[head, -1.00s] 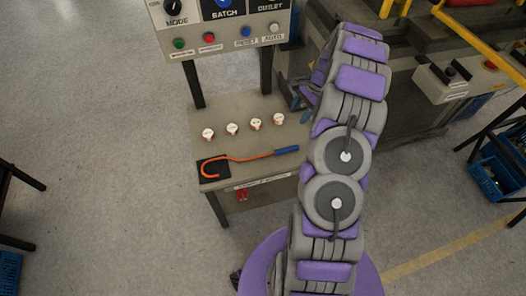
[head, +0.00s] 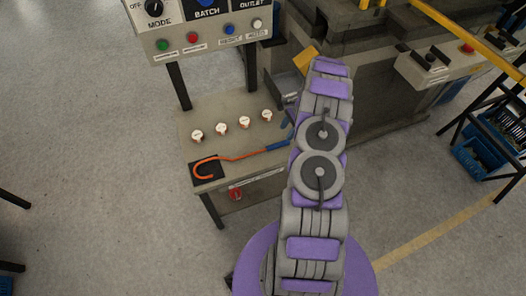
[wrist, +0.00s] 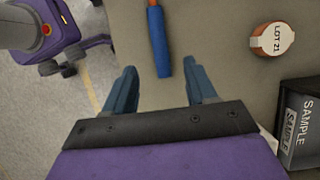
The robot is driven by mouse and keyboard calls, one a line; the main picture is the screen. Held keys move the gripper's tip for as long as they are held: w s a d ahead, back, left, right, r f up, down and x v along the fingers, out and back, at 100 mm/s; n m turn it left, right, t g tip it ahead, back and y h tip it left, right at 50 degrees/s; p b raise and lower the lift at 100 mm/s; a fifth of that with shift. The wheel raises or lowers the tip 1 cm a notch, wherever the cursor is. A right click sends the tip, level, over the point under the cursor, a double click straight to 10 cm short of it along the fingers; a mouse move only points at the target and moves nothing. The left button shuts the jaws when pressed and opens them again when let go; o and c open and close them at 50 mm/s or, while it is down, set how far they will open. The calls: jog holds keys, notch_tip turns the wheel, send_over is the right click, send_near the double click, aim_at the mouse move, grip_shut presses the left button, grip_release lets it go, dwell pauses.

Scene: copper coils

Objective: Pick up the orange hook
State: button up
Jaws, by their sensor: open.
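The orange hook (head: 232,158) lies on the beige bench top (head: 228,112), its curved end over a black pad (head: 207,172) at the left and its blue handle pointing right. In the wrist view the blue handle (wrist: 158,42) lies just ahead of my gripper (wrist: 162,84), in line with the gap between its two blue-grey fingers. My gripper is open and empty. The handle's near end reaches about level with the fingertips, and I see no contact. In the head view my arm hides most of the gripper.
Several white-topped copper coils (head: 221,128) stand on the bench behind the hook; one marked LOT 21 (wrist: 271,40) is right of the gripper. A dark SAMPLE box (wrist: 300,120) is at the right. A control panel (head: 200,25) rises behind the bench.

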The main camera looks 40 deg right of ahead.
aim_at(279, 143)
jog(key=x, duration=0.2)
jog(key=shift+a+f, duration=0.15)
jog(key=shift+f, duration=0.15)
jog(key=shift+w+f+b, duration=0.1)
jog(key=shift+f+b, duration=0.25)
jog(key=shift+f, duration=0.25)
jog(key=b+x, duration=0.1)
jog(key=x, duration=0.4)
jog(key=shift+a+r+b, duration=0.15)
jog(key=shift+a+b, duration=0.15)
jog(key=shift+b, duration=0.05)
jog(key=shift+r, duration=0.1)
jog(key=shift+d, duration=0.1)
jog(key=shift+c, duration=0.4)
grip_shut()
